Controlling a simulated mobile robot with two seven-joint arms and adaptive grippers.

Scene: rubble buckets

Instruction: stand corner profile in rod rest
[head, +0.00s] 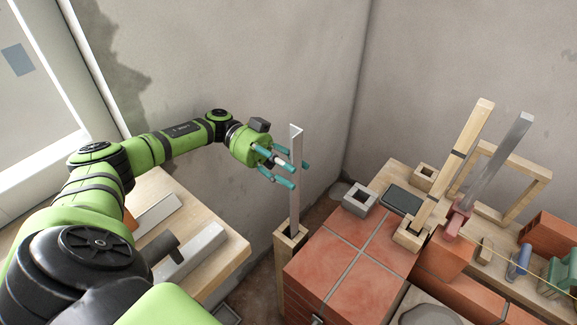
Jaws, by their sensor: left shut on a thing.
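My left gripper (298,173) comes in from the left and is shut on the corner profile (295,205), a long thin grey metal strip. The profile stands nearly upright, its top end rising above the fingers. Its lower end reaches the mouth of the rod rest (290,262), a tall narrow wooden box beside the red tiled block. The lower end appears to be inside the opening; how deep it sits is hidden by the box wall. My right gripper is not in view.
A red tiled block (350,252) stands right of the rest. A wooden bench (232,252) with metal pieces and a dark-handled tool is at left. At right are a grey hollow block (360,199), a dark flat pad (401,200) and leaning bars. Walls close the back.

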